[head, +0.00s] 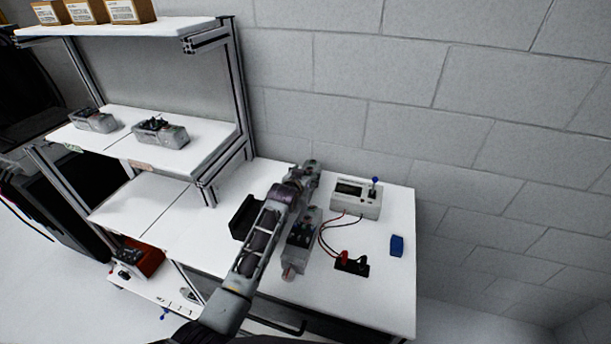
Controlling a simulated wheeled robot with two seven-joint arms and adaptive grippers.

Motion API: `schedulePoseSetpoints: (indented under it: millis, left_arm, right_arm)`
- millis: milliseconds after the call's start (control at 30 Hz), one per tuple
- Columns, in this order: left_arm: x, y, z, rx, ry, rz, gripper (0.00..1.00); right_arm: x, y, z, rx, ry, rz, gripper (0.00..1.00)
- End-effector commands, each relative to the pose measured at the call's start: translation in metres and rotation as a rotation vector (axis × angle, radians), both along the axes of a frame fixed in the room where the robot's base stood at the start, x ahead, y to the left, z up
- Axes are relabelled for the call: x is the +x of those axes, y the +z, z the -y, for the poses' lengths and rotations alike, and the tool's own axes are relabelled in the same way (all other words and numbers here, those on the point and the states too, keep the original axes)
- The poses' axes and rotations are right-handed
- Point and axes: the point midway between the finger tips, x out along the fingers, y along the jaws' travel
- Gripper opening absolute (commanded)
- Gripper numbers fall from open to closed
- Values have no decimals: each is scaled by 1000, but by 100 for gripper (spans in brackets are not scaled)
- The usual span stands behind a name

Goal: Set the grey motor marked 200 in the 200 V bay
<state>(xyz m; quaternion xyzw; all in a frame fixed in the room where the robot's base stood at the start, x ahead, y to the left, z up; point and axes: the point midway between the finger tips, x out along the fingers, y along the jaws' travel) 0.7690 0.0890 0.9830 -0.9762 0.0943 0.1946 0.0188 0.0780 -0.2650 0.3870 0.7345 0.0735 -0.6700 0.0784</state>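My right gripper is out of view.
A meter box (356,197) with a blue-tipped lever has wires to a black terminal block (351,264). A blue block (397,246) lies at the right. A black holder (245,216) is left of my arm. A red bin (144,258) sits low. Boxes (88,11) fill the top shelf.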

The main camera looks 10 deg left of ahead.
Motion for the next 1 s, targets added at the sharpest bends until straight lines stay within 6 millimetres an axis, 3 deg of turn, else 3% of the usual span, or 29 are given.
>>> schedulePoseSetpoints:
  millis: [100,567,1000]
  left_arm:
    - [0,0,0,0,0,0,84]
    - [-1,2,0,0,0,0,84]
    - [-23,11,-4,0,0,0,84]
  right_arm:
    - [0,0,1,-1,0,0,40]
    - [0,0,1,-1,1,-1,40]
    - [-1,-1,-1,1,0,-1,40]
